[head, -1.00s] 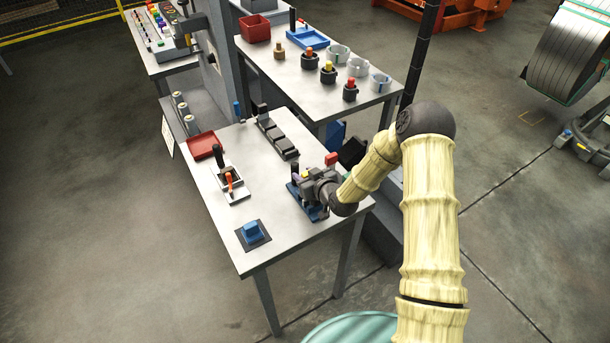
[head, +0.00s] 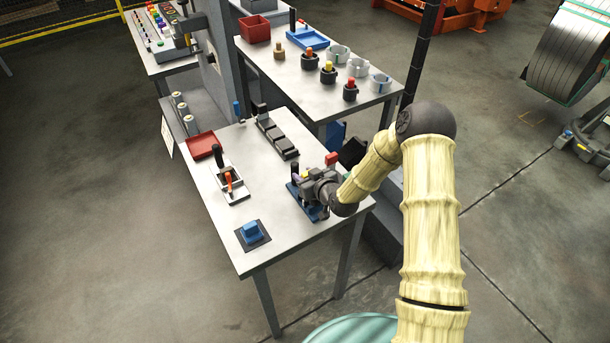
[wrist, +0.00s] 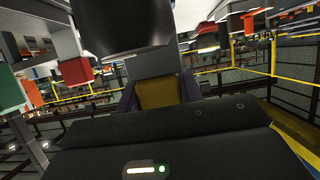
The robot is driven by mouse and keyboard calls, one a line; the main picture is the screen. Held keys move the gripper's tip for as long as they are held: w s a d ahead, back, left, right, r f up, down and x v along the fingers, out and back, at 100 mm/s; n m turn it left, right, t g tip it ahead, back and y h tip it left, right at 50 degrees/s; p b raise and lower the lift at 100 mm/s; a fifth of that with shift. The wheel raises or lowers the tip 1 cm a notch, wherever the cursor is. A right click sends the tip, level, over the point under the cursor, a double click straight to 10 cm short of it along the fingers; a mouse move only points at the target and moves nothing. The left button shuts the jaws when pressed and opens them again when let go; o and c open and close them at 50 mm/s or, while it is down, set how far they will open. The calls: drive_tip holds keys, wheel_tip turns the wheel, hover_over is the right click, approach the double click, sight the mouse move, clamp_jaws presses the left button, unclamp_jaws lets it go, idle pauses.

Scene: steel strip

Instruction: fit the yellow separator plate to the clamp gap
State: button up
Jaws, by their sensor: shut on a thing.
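My gripper (head: 301,180) is low over the near right part of the grey table, at a blue fixture (head: 315,213). In the wrist view my gripper's fingers (wrist: 155,95) are shut on the yellow separator plate (wrist: 158,92), which shows as a small upright yellow face. A grey block (wrist: 152,64) stands right behind the plate, under a large dark rounded part (wrist: 115,25). My gripper and wrist cover most of the blue fixture in the head view. The clamp gap cannot be made out, nor whether the plate is in it.
On the same table (head: 284,245) are a blue block on a dark pad (head: 251,233), an orange-handled clamp (head: 230,184), a red tray (head: 203,144) and a row of black blocks (head: 278,140). A red block (head: 331,159) is close behind my gripper. The table's middle is clear.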

drive_tip(key=shift+f+b, duration=1.5)
drive_tip(key=shift+f, duration=0.15)
drive_tip(key=shift+r, duration=0.2)
drive_tip(key=shift+r+p, duration=0.75)
drive_tip(key=shift+r, duration=0.5)
drive_tip(key=shift+b, duration=0.85)
idle(1.4)
drive_tip(key=shift+f+b, duration=1.4)
drive_tip(key=shift+f, duration=0.05)
drive_tip(key=o, duration=1.1)
drive_tip(key=shift+c, duration=0.2)
drive_tip(key=shift+s+d, duration=0.1)
drive_tip(key=shift+s, duration=0.05)
